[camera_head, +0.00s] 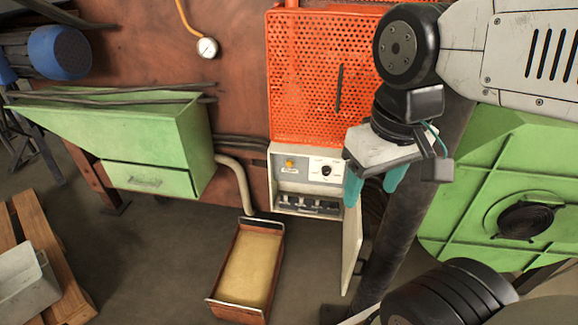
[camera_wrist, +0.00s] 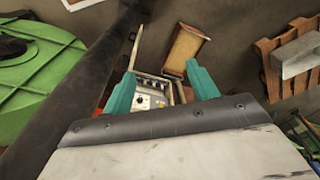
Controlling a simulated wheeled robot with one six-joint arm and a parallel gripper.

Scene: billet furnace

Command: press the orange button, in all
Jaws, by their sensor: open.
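The orange button (camera_head: 290,163) is small and sits at the upper left of a light grey control panel (camera_head: 309,167), beside a dark round knob (camera_head: 326,170). My gripper (camera_head: 374,187) is to the right of the panel in the head view, with its teal fingers apart, empty and pointing down. It is clear of the button. In the wrist view, the panel (camera_wrist: 144,102) shows between and beyond the open fingers (camera_wrist: 161,70). The button is too small there to tell for sure.
A panel door (camera_head: 352,240) hangs open below my gripper, near a dark post (camera_head: 410,200). An orange perforated guard (camera_head: 312,75) is above the panel. A tan-filled tray (camera_head: 250,268) lies on the floor. A green bin (camera_head: 150,140) stands left.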

